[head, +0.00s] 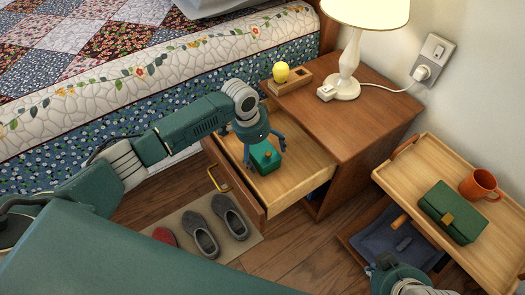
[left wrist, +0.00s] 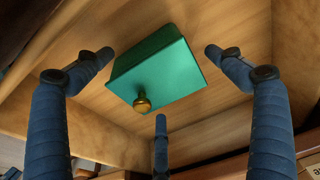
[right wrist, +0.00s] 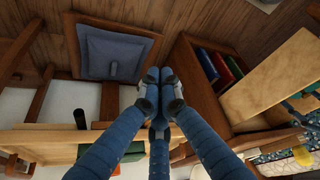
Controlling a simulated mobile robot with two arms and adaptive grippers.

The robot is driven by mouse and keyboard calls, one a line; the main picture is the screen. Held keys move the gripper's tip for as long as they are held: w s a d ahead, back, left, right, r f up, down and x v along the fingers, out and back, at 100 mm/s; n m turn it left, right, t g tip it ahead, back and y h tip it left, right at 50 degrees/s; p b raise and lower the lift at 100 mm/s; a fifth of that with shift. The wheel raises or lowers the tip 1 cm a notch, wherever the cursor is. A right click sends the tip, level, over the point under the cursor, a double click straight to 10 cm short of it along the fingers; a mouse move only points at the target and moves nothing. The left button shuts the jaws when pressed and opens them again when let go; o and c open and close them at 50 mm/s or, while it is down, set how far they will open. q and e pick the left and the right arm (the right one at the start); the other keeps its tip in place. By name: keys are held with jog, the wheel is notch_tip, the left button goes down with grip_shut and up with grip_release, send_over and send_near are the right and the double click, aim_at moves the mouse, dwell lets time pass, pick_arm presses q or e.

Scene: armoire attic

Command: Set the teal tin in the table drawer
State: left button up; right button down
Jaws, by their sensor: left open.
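The teal tin (head: 262,162), a small box with a round gold knob, rests on the floor of the open table drawer (head: 306,165). In the left wrist view the tin (left wrist: 172,75) sits between my spread fingers, with bare drawer wood around it. My left gripper (head: 265,148) is just above the tin inside the drawer, open, with its fingertips around the tin and seemingly apart from it. My right gripper (right wrist: 155,82) has its fingertips together, shut and empty, over the lower right area of the head view.
The wooden bedside table (head: 355,115) carries a lamp (head: 345,80) and a small tray with a yellow ball (head: 281,72). At right, a tray table (head: 400,165) holds a green box (head: 445,215) and an orange mug (head: 480,184). Slippers (head: 201,236) lie on a mat below the drawer.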

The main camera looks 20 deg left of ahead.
aim_at(263, 151)
pick_arm(q)
jog(key=p+v, duration=0.1)
jog(key=v, duration=0.2)
jog(key=shift+w+r, duration=0.1)
jog(key=p+v, duration=0.1)
jog(key=v, duration=0.3)
jog(key=p+v, duration=0.1)
jog(key=v, duration=0.3)
jog(key=shift+r, duration=0.15)
pick_arm(e)
jog(key=s+f, duration=0.1)
jog(key=s+f+g, duration=0.1)
jog(key=f, duration=0.1)
jog(key=shift+d+g, duration=0.3)
jog(key=shift+d, duration=0.05)
